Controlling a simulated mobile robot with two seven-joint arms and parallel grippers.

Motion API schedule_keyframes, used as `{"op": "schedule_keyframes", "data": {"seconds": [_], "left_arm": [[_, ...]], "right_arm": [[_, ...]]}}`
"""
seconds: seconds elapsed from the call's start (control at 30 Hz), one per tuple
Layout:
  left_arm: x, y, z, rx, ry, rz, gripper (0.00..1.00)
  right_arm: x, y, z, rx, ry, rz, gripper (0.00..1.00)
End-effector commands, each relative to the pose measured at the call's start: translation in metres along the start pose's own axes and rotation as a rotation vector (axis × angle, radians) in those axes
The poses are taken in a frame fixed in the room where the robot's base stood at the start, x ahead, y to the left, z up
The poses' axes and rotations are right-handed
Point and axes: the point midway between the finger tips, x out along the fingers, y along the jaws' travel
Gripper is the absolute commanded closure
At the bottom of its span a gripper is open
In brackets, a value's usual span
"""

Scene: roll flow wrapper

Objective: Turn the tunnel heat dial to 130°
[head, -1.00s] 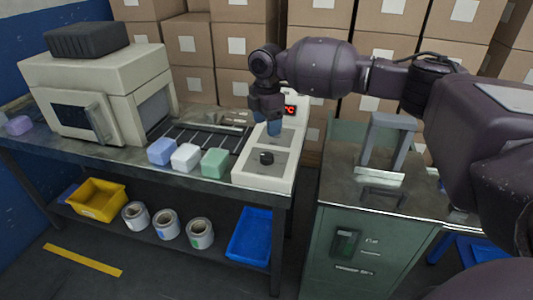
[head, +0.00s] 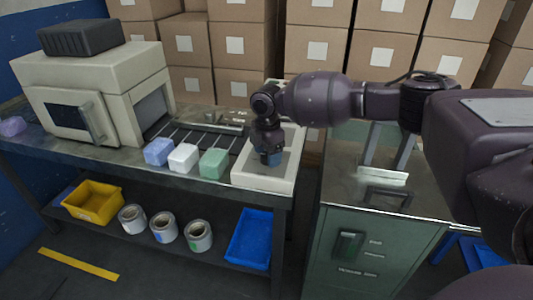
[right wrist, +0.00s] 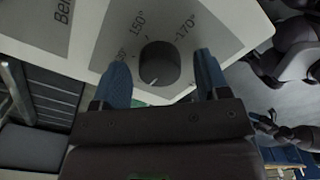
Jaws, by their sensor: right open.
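The tunnel heat dial is a round black knob (right wrist: 159,65) with a pale pointer line. It sits on a white control panel (head: 245,175) at the right end of the bench, with a printed scale showing 150° and 170° in the right wrist view. My right gripper (head: 270,160) is over the panel and hides the dial in the head view. In the right wrist view its two blue fingers (right wrist: 160,82) are open, one on each side of the knob, with gaps between. The pointer line slants toward the lower left in that view. My left gripper is not in view.
A beige tunnel machine (head: 105,100) stands at the left of the bench. Blue, white and green blocks (head: 183,157) sit beside the panel. A green cabinet (head: 350,240) stands to the right. Cardboard boxes (head: 240,60) fill the back.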

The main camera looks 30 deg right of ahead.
Motion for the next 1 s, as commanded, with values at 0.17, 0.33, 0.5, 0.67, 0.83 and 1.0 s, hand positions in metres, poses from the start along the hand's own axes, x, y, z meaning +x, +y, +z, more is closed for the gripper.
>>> {"op": "schedule_keyframes", "data": {"seconds": [0.17,0.33,0.5,0.67,0.83,1.0], "left_arm": [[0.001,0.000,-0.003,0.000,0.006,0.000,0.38],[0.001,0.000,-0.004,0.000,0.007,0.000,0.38],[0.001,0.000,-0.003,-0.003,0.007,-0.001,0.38],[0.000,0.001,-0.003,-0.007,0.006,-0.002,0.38],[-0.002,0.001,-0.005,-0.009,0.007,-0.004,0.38],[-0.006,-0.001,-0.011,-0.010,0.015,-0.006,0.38]], "right_arm": [[0.000,0.000,0.000,0.000,0.000,0.001,0.31],[0.000,0.000,0.000,0.000,0.000,0.001,0.45],[0.000,0.000,0.000,0.000,0.000,0.001,0.71],[0.000,0.000,0.000,0.002,0.000,0.000,0.81],[-0.001,0.000,-0.001,0.026,0.001,0.001,0.81],[-0.004,-0.001,-0.001,0.100,0.002,0.003,0.81]]}}
